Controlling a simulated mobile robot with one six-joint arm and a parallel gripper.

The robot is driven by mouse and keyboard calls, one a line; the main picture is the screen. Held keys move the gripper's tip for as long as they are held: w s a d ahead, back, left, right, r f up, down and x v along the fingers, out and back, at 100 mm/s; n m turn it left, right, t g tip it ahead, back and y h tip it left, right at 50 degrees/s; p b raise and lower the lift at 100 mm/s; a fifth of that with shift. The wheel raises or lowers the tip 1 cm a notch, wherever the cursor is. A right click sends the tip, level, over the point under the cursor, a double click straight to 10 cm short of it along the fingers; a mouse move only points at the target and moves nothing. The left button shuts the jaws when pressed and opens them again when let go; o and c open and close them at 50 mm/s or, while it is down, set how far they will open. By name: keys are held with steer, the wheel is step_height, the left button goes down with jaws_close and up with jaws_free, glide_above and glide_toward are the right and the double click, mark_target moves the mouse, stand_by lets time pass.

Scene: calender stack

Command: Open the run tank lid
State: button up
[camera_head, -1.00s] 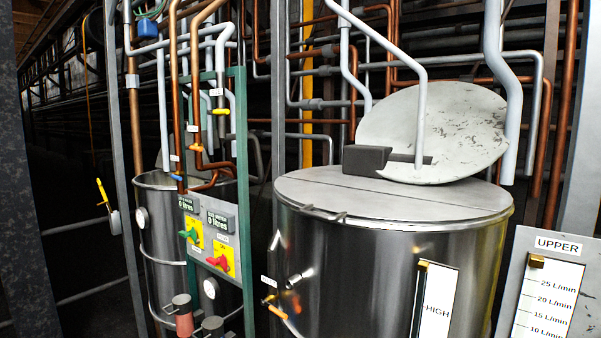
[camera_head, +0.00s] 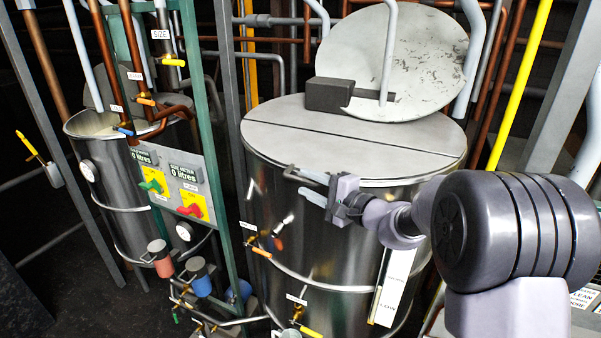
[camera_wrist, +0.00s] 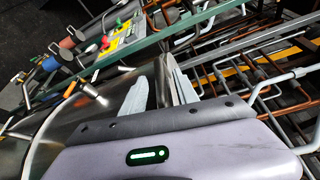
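A large steel tank (camera_head: 300,230) stands in the middle of the head view. Its flat grey lid (camera_head: 350,125) lies level on top, with a seam across it. A small bar handle (camera_head: 292,173) sits at the lid's front edge. My gripper (camera_head: 305,183) reaches in from the right, just at the handle's right end. Whether a finger touches the handle I cannot tell. In the wrist view, my gripper (camera_wrist: 153,70) also shows spread fingers beside the steel tank wall. No label there reads "run tank".
A round, worn disc (camera_head: 420,60) leans upright behind the lid, with a dark block (camera_head: 330,95) at its foot. A smaller tank (camera_head: 115,190) and a green-framed valve panel (camera_head: 175,185) stand left. Pipes run behind and above. A yellow pole (camera_head: 520,85) rises at right.

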steer(key=x, duration=0.3)
steer(key=shift+w+a+p, duration=0.1)
steer(key=shift+p, duration=0.2)
jaws_close()
steer(key=shift+r, duration=0.1)
stand_by(1.1)
